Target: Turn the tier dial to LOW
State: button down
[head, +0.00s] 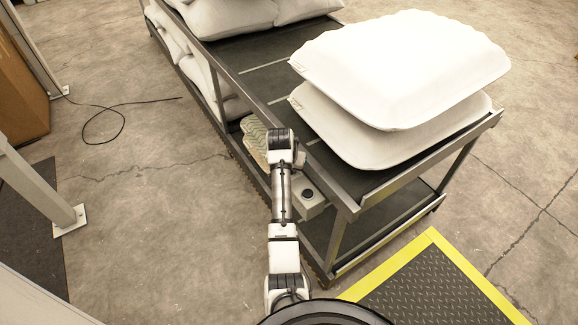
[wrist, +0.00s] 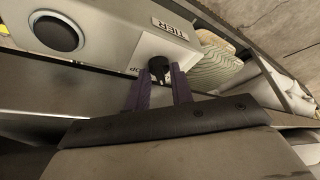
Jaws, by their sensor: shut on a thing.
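The tier dial (wrist: 159,66) is a small black knob on a pale control box (wrist: 105,45) in the wrist view. My gripper (wrist: 160,70) is shut on the dial, with one dark finger on each side of it. A label plate reading TIER (wrist: 173,27) appears upside down above the dial. Part of another label, seemingly TOP, shows just left of the dial. In the head view, the control box (head: 309,209) is on the near side of the rack; my arm hides the dial there. The dial's exact setting cannot be read.
A large round black button (wrist: 57,34) is on the same box, left of the dial. The dark metal rack (head: 345,200) carries stacked white pillows (head: 400,65). Folded patterned cloth (head: 255,140) lies beside my arm. Open concrete floor is at left.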

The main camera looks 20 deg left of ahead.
jog(key=c, duration=1.2)
grip_release()
jog(key=shift+c, duration=0.2)
jog(key=b+v, duration=0.1)
jog(key=v, duration=1.3)
jog(key=shift+f, duration=0.1)
